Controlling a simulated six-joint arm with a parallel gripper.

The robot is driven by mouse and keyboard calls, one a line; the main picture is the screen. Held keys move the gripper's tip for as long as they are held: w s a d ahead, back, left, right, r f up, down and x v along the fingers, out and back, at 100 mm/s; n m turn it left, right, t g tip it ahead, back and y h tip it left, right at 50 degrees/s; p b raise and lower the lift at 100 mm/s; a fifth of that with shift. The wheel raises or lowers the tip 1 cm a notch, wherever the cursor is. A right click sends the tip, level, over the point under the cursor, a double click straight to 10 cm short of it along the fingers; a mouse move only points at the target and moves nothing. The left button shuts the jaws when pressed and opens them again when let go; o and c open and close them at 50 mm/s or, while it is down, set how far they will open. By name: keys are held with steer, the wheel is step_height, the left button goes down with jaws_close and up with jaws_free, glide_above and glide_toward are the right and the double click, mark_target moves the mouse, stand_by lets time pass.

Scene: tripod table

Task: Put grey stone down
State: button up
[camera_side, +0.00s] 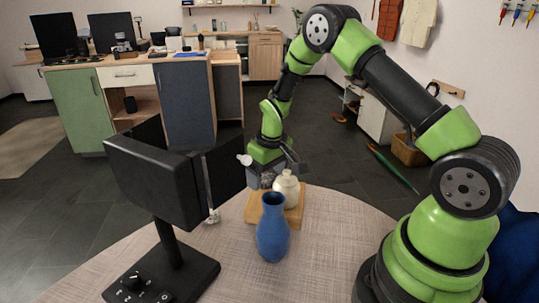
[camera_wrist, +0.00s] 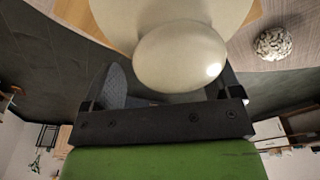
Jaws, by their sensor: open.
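My gripper (camera_side: 273,176) is low over the far part of the table, at the wooden board (camera_side: 256,217), with its jaws apart. A dark grey shape also shows below the gripper in the side view, partly hidden. I cannot tell whether it touches a finger or the board. A cream jar (camera_side: 286,190) stands on the board right beside the gripper. Its rounded top (camera_wrist: 180,58) covers much of the jaw opening in the wrist view.
A blue vase (camera_side: 272,232) stands in front of the board. A black stand with panels (camera_side: 155,185) is on the left. A pale speckled lump (camera_wrist: 273,43) lies on the cloth-covered table (camera_side: 330,235). The front right tabletop is clear.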

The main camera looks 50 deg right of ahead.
step_height(320, 180, up, 11)
steer(key=s, duration=0.1)
step_height(320, 180, up, 11)
steer(key=m+t, duration=0.1)
steer(key=t, duration=0.2)
glide_above(272, 180)
steer(key=s+a, duration=0.6)
steer(key=s, duration=0.1)
steer(key=s+a+r+t+y, duration=0.1)
steer(key=s+a, duration=0.2)
steer(key=s, duration=0.3)
steer(key=s+a+r+m+t+y, duration=0.1)
steer(key=s+a+r, duration=0.1)
steer(key=s, duration=0.5)
steer(key=shift+a+r+m+t, duration=0.3)
steer(key=shift+a+t, duration=0.1)
steer(key=shift+a, duration=0.2)
